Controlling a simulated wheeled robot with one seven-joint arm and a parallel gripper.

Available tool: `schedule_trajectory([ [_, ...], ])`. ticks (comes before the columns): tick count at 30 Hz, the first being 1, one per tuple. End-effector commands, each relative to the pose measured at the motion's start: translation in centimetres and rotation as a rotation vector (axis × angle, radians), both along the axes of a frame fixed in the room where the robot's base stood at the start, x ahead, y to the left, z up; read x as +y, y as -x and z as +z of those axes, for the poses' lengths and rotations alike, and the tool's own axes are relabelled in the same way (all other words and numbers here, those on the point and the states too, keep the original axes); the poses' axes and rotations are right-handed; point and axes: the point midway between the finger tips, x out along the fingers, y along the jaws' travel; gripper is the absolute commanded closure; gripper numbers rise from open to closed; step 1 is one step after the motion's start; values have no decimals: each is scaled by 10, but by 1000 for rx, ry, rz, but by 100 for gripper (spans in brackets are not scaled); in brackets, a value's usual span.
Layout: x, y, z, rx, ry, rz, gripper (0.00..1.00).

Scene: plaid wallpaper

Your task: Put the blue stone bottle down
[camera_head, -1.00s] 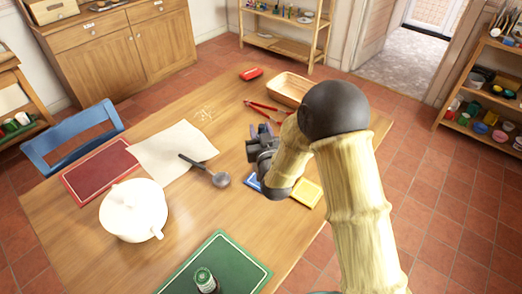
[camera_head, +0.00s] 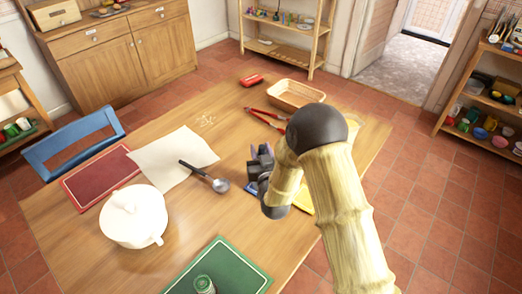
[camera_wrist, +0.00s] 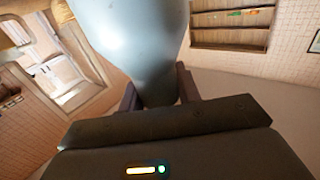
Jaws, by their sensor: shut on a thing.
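The blue stone bottle (camera_wrist: 140,40) fills the top middle of the wrist view as a smooth grey-blue body that narrows towards my gripper (camera_wrist: 158,92). My gripper's two fingers are shut on its narrow part, one on each side. In the head view my gripper (camera_head: 262,158) is over the right half of the wooden table (camera_head: 110,255). I cannot make out the bottle there, nor tell whether it touches the table.
A yellow tile (camera_head: 305,200) is partly behind my arm. A white pot (camera_head: 133,220) and green mat (camera_head: 228,265) are nearer.

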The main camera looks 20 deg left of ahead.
Motion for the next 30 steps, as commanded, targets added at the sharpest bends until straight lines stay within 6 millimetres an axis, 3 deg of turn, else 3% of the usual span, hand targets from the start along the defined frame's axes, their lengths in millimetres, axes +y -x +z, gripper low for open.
schedule_trajectory([
  [6,0,0,-3,-1,0,0,100],
  [7,0,0,-3,1,0,0,65],
  [10,0,0,-2,1,0,0,45],
  [23,-1,1,0,2,1,0,45],
  [30,-16,30,-2,3,3,2,45],
])
